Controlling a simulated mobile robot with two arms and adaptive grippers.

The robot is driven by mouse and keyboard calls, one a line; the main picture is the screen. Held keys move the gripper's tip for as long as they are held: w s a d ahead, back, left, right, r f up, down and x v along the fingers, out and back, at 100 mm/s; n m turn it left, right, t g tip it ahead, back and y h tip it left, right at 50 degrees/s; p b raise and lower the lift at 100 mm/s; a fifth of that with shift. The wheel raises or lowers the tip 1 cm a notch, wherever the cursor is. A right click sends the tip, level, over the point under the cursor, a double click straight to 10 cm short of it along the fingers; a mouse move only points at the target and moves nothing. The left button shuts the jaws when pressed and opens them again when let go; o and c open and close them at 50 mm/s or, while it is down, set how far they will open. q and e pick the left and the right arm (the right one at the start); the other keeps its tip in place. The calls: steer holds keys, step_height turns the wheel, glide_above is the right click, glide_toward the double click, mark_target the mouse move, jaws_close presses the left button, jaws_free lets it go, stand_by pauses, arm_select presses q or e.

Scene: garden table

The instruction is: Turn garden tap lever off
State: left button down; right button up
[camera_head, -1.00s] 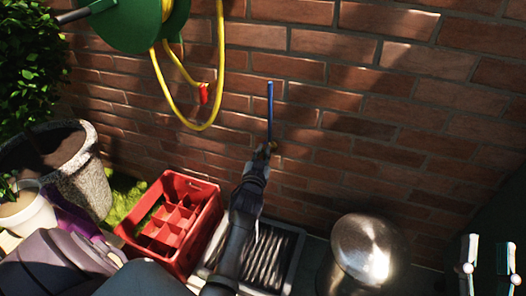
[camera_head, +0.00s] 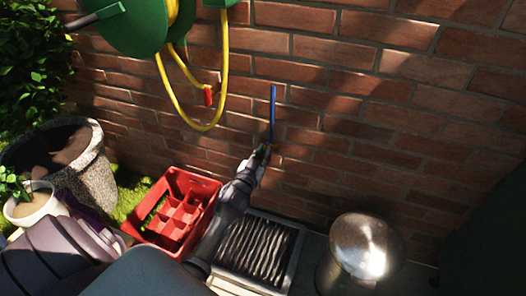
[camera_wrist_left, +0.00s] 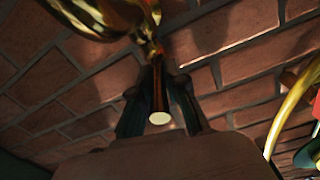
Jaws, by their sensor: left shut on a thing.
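The tap's blue lever (camera_head: 272,108) stands nearly upright in front of the brick wall. My left gripper (camera_head: 264,152) is at the lever's lower end, where it hides most of the tap from the head camera. In the left wrist view, the shiny brass tap (camera_wrist_left: 105,18) is at the top. A dark brownish rod with a pale round end (camera_wrist_left: 159,117) lies between the two fingers of my left gripper (camera_wrist_left: 160,100), which is shut on this part of the tap. I cannot tell whether it is spout or lever. My right gripper is out of view.
A green hose reel (camera_head: 128,22) with a yellow hose (camera_head: 224,75) hangs left of the tap. Below are a red crate (camera_head: 182,250), a drain grate (camera_head: 258,249) and a shiny metal cylinder (camera_head: 364,250). Plant pots (camera_head: 95,182) stand at left. The wall right of the lever is clear.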

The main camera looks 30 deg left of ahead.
arm_select(q)
steer(key=shift+r, duration=0.1)
steer(key=c, duration=1.2)
jaws_free()
steer(key=v, duration=1.2)
steer(key=shift+d, duration=0.1)
